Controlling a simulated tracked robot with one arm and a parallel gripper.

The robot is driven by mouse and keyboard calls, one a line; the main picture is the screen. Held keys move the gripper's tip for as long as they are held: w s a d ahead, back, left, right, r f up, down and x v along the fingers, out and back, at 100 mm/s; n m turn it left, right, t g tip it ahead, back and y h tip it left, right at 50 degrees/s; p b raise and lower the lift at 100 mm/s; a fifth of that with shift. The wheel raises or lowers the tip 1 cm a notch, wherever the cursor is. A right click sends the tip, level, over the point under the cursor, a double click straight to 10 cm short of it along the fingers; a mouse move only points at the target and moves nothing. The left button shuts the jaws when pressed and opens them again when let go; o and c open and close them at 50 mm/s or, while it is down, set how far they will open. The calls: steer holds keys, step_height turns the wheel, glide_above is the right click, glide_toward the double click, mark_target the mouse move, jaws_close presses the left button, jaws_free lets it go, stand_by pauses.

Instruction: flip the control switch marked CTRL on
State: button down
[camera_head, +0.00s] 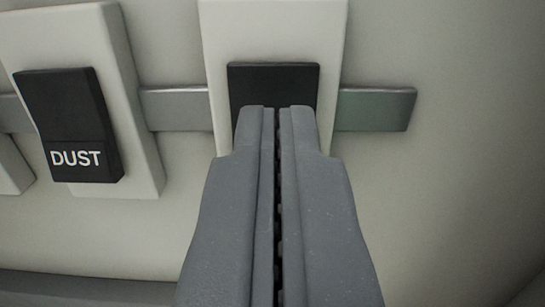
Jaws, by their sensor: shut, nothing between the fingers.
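A black rocker switch (273,77) sits on a pale plate (273,30) straight ahead. My gripper covers its lower part, so any label on it is hidden and I cannot read CTRL. My gripper (276,108) is shut and empty, its two grey fingers pressed together. The fingertips overlap the switch in the picture; I cannot tell whether they touch it. Whether this switch is on or off is not clear from here.
A second black switch marked DUST (70,125) is on its own pale plate at the left. A metal rail (376,109) runs behind the plates and ends at the right. The pale wall (450,180) to the right is bare.

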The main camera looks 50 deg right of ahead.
steer(key=s+a+r+b, duration=0.1)
steer(key=s+a+b, duration=0.1)
steer(key=s+a, duration=0.4)
steer(key=shift+s+a+r, duration=0.2)
steer(key=shift+s+a, duration=0.05)
steer(key=shift+a, duration=0.2)
steer(key=w+a+r+n+t+y+b, duration=0.1)
steer(key=w+a+r+n+y+b, duration=0.15)
steer(key=a, duration=0.45)
steer(key=w+a+r+n+t+y+b, duration=0.1)
steer(key=w+a+r+y, duration=0.1)
steer(key=a+y, duration=0.3)
steer(key=w+a+r+n+t+y+b, duration=0.1)
steer(key=w+a+r+y+b, duration=0.15)
steer(key=a, duration=0.55)
steer(key=s+a+r+n+y+b, duration=0.2)
steer(key=s+a+r, duration=0.1)
steer(key=s+r, duration=0.2)
steer(key=s+a+r+n+y+b, duration=0.2)
steer(key=s+a+r+n+b, duration=0.1)
steer(key=s+r, duration=0.3)
steer(key=s, duration=0.2)
steer(key=shift+s+a+r, duration=0.3)
steer(key=shift+s+a, duration=0.1)
